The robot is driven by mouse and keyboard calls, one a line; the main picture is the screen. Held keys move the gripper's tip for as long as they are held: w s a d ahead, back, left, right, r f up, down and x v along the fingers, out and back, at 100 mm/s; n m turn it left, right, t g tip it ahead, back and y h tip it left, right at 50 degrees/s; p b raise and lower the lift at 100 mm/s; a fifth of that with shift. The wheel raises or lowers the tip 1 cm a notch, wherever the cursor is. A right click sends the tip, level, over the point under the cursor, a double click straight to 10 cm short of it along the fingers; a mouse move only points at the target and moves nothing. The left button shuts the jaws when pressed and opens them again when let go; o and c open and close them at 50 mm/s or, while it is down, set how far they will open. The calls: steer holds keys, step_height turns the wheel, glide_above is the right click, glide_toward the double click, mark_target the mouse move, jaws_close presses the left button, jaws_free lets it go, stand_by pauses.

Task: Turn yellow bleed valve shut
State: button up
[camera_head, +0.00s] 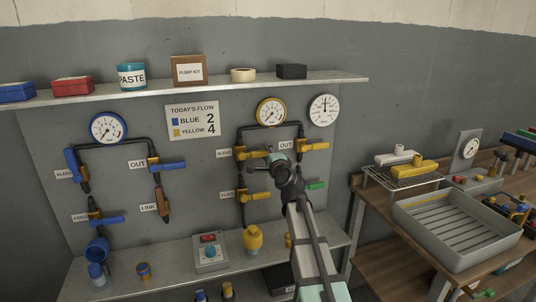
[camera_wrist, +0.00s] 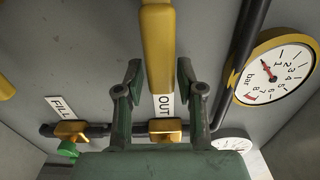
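The yellow bleed valve's handle (camera_head: 252,154) sticks out sideways to the right from the left pipe of the yellow circuit, crosswise to that upright pipe. In the wrist view the same yellow handle (camera_wrist: 158,45) runs down from the top edge, its end between my fingers. My gripper (camera_head: 277,160) is in front of the panel, just right of the handle. In the wrist view my gripper (camera_wrist: 158,80) is open, one finger on each side of the handle, with a visible gap on both sides. The valve's body is out of the wrist view.
The OUT valve (camera_wrist: 165,130) and green-handled FILL valve (camera_wrist: 68,149) lie close by on the right pipe. The yellow feed valve (camera_head: 258,197) is below. A yellow-rimmed gauge (camera_head: 271,111) is above, under the shelf (camera_head: 200,88). A bench with a grey tray (camera_head: 455,225) stands right.

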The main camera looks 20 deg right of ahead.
stand_by(0.3)
steer(key=s, duration=1.2)
steer(key=shift+d, duration=0.15)
